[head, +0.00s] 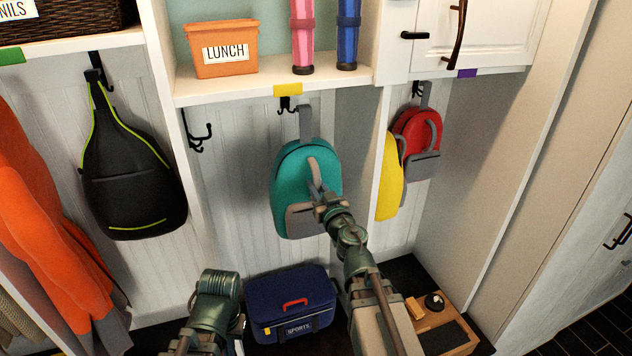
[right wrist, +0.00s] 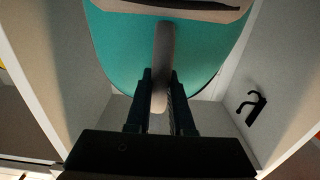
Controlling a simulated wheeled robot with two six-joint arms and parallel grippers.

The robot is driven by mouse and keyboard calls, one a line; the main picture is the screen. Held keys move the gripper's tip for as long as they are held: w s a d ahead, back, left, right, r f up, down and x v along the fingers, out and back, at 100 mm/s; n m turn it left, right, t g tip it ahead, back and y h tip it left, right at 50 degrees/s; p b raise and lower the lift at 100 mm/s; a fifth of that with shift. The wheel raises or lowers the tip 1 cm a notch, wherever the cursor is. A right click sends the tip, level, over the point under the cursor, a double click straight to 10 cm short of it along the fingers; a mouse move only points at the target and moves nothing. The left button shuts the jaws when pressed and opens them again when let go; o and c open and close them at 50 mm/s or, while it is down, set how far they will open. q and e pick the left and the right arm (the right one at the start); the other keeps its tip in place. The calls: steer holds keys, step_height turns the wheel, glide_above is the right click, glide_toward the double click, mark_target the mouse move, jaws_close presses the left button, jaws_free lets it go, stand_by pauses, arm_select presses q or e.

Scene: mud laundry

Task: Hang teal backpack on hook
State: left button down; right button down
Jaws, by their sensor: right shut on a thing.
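The teal backpack (head: 300,165) is upright in the middle cubby, with a grey top loop (head: 305,122) and grey straps. A black hook (head: 286,104) is on the back wall under a yellow tag. The loop is close beside the hook on its right; I cannot tell whether they touch. My right gripper (head: 320,195) is shut on a grey strap on the backpack's front. In the right wrist view, my right gripper (right wrist: 158,95) has its fingers either side of that strap (right wrist: 163,60), with the teal fabric behind. My left arm shows low in the head view, but its gripper does not.
Another black hook (head: 198,138) is on the middle cubby's left side. A black bag (head: 128,175) hangs left; red (head: 418,135) and yellow (head: 389,180) bags hang right. A navy sports bag (head: 291,300) sits below. The shelf (head: 270,88) is above, with white dividers alongside.

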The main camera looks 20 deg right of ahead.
steer(key=shift+w, duration=0.15)
steer(key=w, duration=1.5)
steer(key=shift+a, duration=0.25)
stand_by(0.5)
steer(key=shift+w+r, duration=0.15)
stand_by(0.5)
steer(key=shift+f, duration=0.4)
stand_by(0.7)
steer(key=shift+f+b, duration=0.25)
steer(key=shift+b, duration=0.25)
steer(key=shift+f+b, duration=0.55)
stand_by(0.6)
